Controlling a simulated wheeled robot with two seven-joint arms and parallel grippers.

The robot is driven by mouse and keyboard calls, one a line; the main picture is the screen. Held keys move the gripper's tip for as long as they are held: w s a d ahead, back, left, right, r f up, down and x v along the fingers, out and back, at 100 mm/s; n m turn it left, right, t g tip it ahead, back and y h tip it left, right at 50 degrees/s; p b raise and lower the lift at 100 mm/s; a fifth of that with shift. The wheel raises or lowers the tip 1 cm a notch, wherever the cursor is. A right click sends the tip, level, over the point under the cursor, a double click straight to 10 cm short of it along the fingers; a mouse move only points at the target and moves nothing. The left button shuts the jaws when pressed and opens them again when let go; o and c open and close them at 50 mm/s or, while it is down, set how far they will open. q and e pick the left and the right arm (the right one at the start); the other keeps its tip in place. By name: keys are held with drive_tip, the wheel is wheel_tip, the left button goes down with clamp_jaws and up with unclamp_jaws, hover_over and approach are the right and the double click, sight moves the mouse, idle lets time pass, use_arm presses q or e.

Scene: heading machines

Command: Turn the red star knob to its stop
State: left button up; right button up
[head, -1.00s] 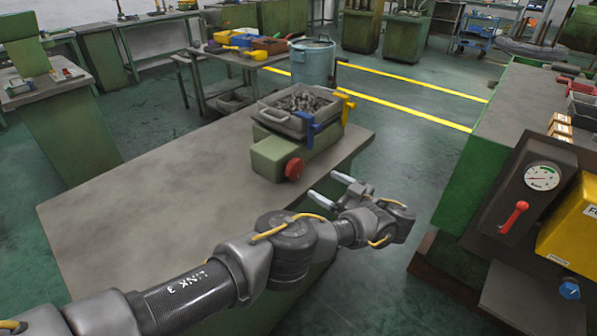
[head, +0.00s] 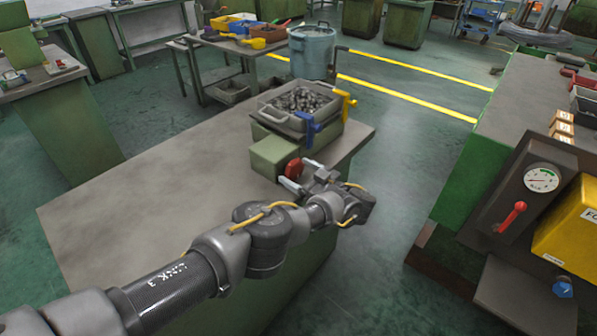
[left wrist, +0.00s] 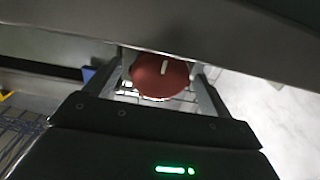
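The red star knob (head: 293,169) sits on the front end of the green machine block (head: 272,156) on the bench. My left gripper (head: 301,175) is at the knob with its fingers apart, one on each side of it in the head view. In the left wrist view the knob (left wrist: 160,76) shows as a dark red disc with a short white mark, between the two spread fingers (left wrist: 165,88). I cannot tell whether either finger touches it. My right gripper is not in view.
A grey tray of metal parts (head: 270,110) sits on the machine, with a blue lever (head: 308,128) and a yellow clamp (head: 347,101) at its side. The bench top (head: 150,180) is bare to the left. A gauge panel (head: 520,190) stands at right.

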use_arm(q)
drive_tip(key=c, duration=0.9)
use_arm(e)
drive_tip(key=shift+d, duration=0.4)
use_arm(q)
drive_tip(key=shift+m, duration=0.4)
drive_tip(key=m, duration=0.4)
drive_tip(key=shift+m+b, duration=0.3)
drive_tip(key=shift+b, duration=0.05)
drive_tip(key=shift+m, duration=0.8)
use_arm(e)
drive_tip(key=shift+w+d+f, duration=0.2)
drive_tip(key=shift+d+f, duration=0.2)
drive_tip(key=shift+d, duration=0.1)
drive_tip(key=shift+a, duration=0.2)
use_arm(q)
drive_tip(key=o, duration=0.9)
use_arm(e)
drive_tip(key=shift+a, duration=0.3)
